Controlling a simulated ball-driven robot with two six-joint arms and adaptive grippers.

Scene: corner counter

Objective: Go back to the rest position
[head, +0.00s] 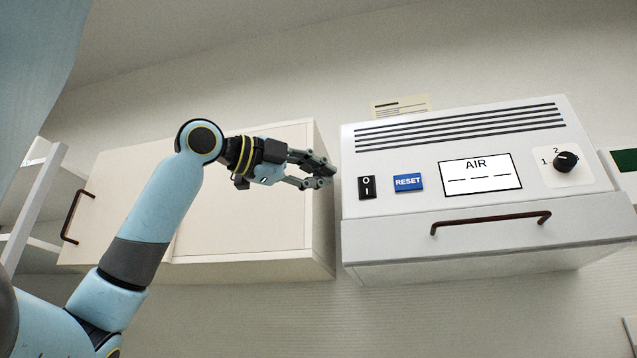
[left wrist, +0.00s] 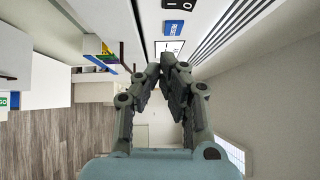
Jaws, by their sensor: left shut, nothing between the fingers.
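My left gripper (head: 326,174) is raised in front of the wall units, just left of the white air unit (head: 350,225). Its fingers point right, towards the black rocker switch (head: 367,187), with a small gap in the picture. In the left wrist view the fingertips (left wrist: 174,62) meet and hold nothing. My left arm comes up from the lower left, bent at the elbow. My right gripper shows in neither view.
The air unit has a blue RESET button (head: 408,182), an AIR display (head: 480,176), a dial (head: 566,161) and a brown handle (head: 490,222). A cream cabinet (head: 250,225) hangs behind my arm. A white shelf frame (head: 32,205) stands at the left. Wooden floor (left wrist: 60,140) shows in the wrist view.

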